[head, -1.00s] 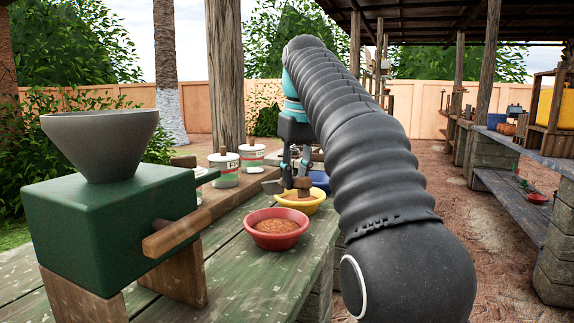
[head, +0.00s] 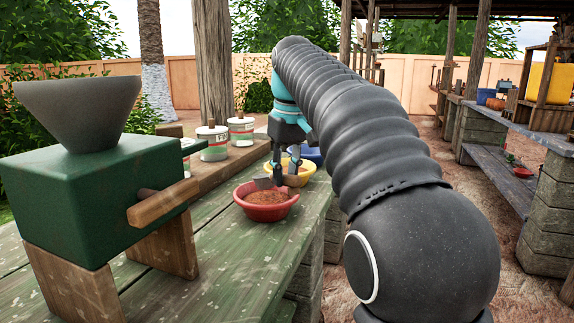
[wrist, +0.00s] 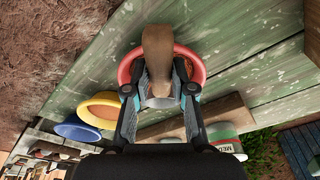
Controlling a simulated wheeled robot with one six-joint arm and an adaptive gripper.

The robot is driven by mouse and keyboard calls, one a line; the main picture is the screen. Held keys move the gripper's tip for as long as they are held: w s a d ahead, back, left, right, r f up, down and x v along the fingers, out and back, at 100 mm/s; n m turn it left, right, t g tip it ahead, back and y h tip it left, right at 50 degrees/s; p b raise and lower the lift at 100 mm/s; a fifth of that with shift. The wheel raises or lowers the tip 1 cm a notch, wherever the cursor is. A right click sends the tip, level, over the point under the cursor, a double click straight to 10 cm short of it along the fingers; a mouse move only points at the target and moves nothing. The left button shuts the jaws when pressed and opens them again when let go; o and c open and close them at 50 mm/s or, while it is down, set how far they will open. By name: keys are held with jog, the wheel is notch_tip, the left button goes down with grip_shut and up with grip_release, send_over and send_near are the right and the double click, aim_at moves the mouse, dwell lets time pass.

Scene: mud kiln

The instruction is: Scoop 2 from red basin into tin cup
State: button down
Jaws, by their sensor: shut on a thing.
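The red basin (head: 266,213), with brown grainy material (head: 268,197) in it, stands on the green bench. My gripper (head: 283,178) is shut on the wooden handle of a scoop, and the scoop's grey metal end (head: 263,183) is over the basin's far side. I cannot tell whether it touches the material or carries any. In the wrist view the wooden handle (wrist: 157,50) sits between my fingers and covers much of the red basin (wrist: 201,68). I cannot make out the tin cup in either view.
A yellow bowl (head: 303,177) and a blue bowl (head: 313,154) stand just behind the basin. A green mill (head: 95,200) with a grey hopper and wooden crank stands at left. Labelled tins (head: 212,146) line the wooden ledge. The bench front (head: 240,270) is clear.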

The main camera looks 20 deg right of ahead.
jog(key=shift+s+f+b, duration=0.1)
jog(key=shift+f+b, duration=1.3)
jog(key=shift+f, duration=0.95)
jog(key=shift+f, duration=0.15)
dwell(0.3)
